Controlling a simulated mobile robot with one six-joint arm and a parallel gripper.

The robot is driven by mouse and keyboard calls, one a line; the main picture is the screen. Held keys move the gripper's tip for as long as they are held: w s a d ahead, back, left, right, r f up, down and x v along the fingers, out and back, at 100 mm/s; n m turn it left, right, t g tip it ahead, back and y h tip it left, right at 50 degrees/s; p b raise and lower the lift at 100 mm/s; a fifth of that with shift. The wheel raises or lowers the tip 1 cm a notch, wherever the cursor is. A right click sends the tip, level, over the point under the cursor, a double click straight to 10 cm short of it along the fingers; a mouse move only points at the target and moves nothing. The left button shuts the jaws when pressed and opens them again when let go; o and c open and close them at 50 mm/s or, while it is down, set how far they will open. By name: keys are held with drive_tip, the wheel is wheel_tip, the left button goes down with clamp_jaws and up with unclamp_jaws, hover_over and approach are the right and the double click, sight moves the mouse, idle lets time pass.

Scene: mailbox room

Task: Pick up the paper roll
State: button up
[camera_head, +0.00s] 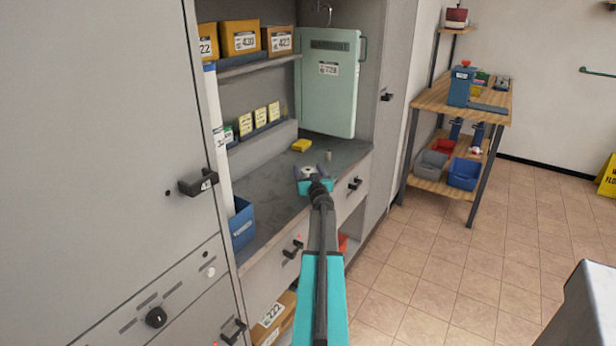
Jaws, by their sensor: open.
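A tall white roll (219,140) with a label and a blue top end stands upright at the left of the counter niche, with its lower end at a blue bin (242,224). It looks like the paper roll. My gripper (310,172) is open over the front of the dark counter, to the right of the roll and well apart from it. A small whitish round thing (307,169) shows between or just behind the fingers; I cannot tell what it is or whether they touch it. A small grey cylinder (328,156) stands just behind my gripper.
The dark counter (270,205) is mostly bare, with a yellow block (302,145) at the back. Yellow boxes (240,38) fill the upper shelf. Drawer handles (292,249) jut out in front. A wooden bench (462,100) stands right.

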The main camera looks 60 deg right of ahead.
sight(309, 171)
drive_tip(key=shift+c, duration=0.3)
drive_tip(key=c, duration=1.1)
drive_tip(key=shift+r, duration=0.1)
drive_tip(key=shift+r+p, duration=0.65)
drive_tip(key=shift+r, duration=0.9)
drive_tip(key=shift+s+a+r, duration=0.2)
drive_tip(key=shift+s, duration=0.05)
drive_tip(key=shift+s+a+r+p, duration=0.2)
drive_tip(key=shift+s+a, duration=1.15)
drive_tip(key=shift+s, duration=0.85)
drive_tip(key=shift+s+a+r+p, duration=0.25)
drive_tip(key=shift+s+a, duration=1.1)
drive_tip(key=shift+s, duration=0.8)
drive_tip(key=shift+s+a+r+p, duration=0.2)
drive_tip(key=shift+s+a, duration=1.15)
drive_tip(key=shift+s, duration=0.85)
drive_tip(key=shift+s, duration=0.1)
